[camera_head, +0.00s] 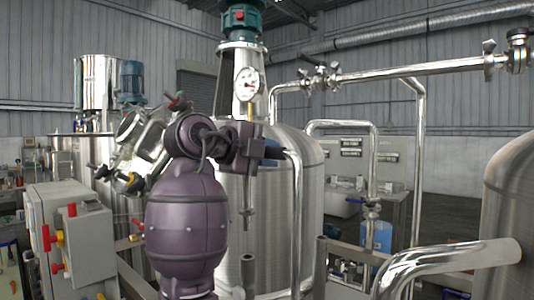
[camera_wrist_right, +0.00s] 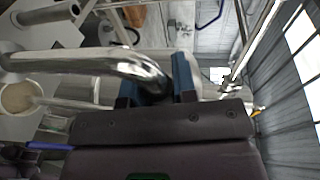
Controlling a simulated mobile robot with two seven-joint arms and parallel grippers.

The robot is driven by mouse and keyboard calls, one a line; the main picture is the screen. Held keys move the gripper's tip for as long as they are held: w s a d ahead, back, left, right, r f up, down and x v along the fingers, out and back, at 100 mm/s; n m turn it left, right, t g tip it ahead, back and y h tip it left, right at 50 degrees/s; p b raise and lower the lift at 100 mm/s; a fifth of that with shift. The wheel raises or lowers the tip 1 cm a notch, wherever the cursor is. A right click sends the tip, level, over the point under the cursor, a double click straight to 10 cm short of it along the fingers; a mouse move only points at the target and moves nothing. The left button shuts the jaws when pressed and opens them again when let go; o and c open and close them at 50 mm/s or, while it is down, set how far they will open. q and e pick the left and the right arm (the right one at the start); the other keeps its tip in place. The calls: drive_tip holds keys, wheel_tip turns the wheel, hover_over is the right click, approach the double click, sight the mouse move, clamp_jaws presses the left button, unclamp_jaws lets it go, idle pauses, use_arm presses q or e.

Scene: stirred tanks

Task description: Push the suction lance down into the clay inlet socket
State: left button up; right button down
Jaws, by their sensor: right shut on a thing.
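The suction lance (camera_head: 297,210) appears as a shiny bent steel tube. It bends over at my right gripper (camera_head: 268,149) and runs down, upright, past the bottom edge of the head view. In the right wrist view the blue fingers of my right gripper (camera_wrist_right: 157,82) are shut around the lance (camera_wrist_right: 95,62) near its bend. Its lower end is not clearly visible. My left gripper is not in view.
A large steel tank (camera_head: 262,200) with a gauge (camera_head: 248,84) stands behind the gripper. A steel pipe (camera_head: 450,262) crosses at the lower right. A grey control box (camera_head: 70,235) stands at the left. Overhead piping (camera_head: 410,73) runs to the right.

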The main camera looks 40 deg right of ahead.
drive_tip(key=shift+f+b, duration=0.5)
drive_tip(key=shift+f, duration=0.4)
drive_tip(key=shift+f+b, duration=0.3)
drive_tip(key=shift+f, duration=0.2)
drive_tip(key=shift+f+b, duration=0.45)
drive_tip(key=shift+f, duration=0.3)
drive_tip(key=shift+f+b, duration=0.65)
drive_tip(key=shift+f, duration=0.5)
drive_tip(key=shift+f+b, duration=0.35)
drive_tip(key=shift+f, duration=0.25)
drive_tip(key=shift+f+b, duration=0.45)
drive_tip(key=shift+f, duration=0.45)
drive_tip(key=c, duration=0.8)
unclamp_jaws()
drive_tip(key=shift+a, duration=0.1)
